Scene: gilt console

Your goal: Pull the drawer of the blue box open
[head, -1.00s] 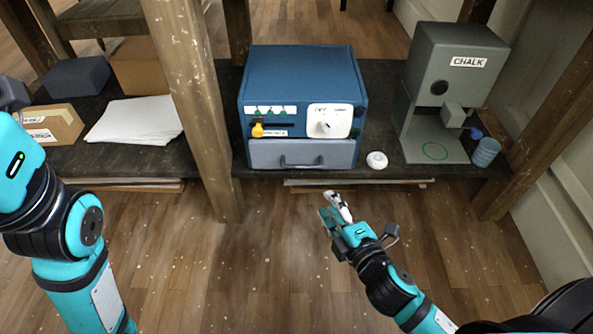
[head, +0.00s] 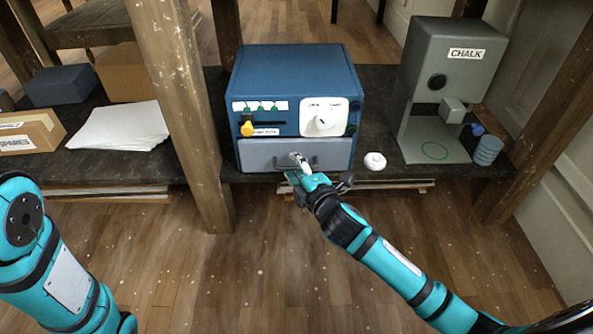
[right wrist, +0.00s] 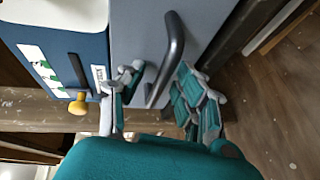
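The dark drawer handle (right wrist: 174,50) shows clearly in the right wrist view. My right gripper (head: 298,166) is in front of the drawer at the handle. In the right wrist view its fingers (right wrist: 160,88) are open, one on each side of the handle; contact is not clear. My left gripper is out of view; only its arm shows.
A white round knob-like object (head: 375,161) lies right of the box on the shelf (head: 385,100). A grey chalk machine (head: 450,60) and blue cup (head: 488,150) stand further right. A wooden post (head: 180,110) stands left of the box. The floor in front is clear.

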